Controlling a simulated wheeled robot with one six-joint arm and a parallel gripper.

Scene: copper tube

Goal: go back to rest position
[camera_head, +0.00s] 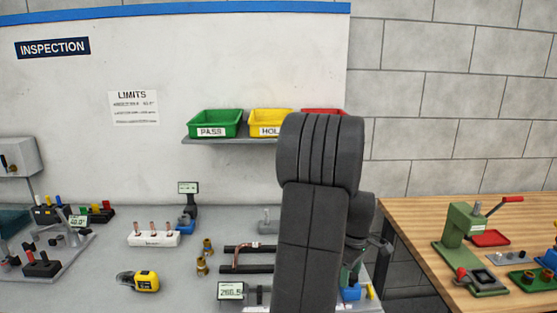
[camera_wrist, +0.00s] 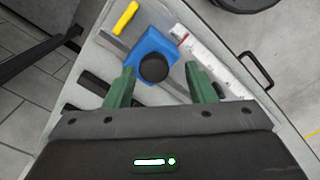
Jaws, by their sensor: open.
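My gripper (camera_wrist: 160,68) is open in the wrist view, its two green fingers apart with nothing held between them. Below and between the fingertips is a blue block with a round black knob (camera_wrist: 153,67); I cannot tell whether the fingers touch it. In the head view my dark arm stands upright in the middle and hides most of the gripper. Part of the blue block (camera_head: 350,294) shows low beside the arm. A bent copper tube (camera_head: 237,259) lies at the left ends of two dark bars, left of my arm.
Green (camera_head: 214,122), yellow and red bins sit on a shelf behind. A wooden table (camera_head: 420,215) with a green press (camera_head: 460,235) stands at right.

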